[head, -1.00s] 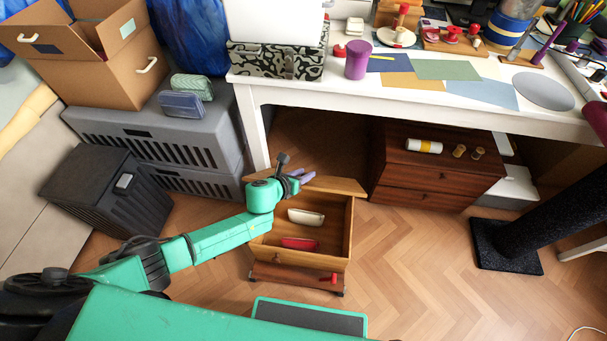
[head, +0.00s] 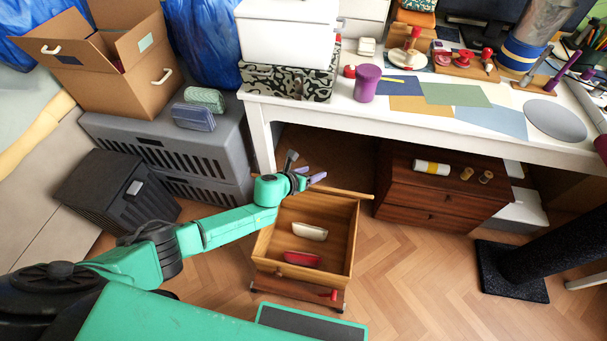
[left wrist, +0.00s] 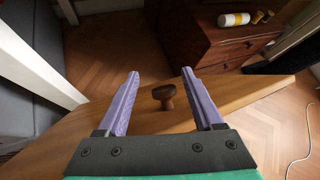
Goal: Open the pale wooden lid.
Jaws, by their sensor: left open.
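The pale wooden lid (head: 346,193) stands raised at the back edge of an open wooden box (head: 347,240), seen nearly edge-on in the head view. In the left wrist view the lid (left wrist: 245,92) crosses the picture as a slanted board with a dark brown knob (left wrist: 164,94) on it. My left gripper (head: 311,173) is at the lid, with its purple fingers open. In the left wrist view the fingers (left wrist: 160,74) lie on either side of the knob, with gaps. My right gripper is not in view.
Inside the box are a white item (head: 308,231) and a red item (head: 302,259). Behind it stand a white table (head: 420,144) and a dark wooden drawer unit (head: 440,200). A black post base (head: 510,272) is at the right. Floor is clear between.

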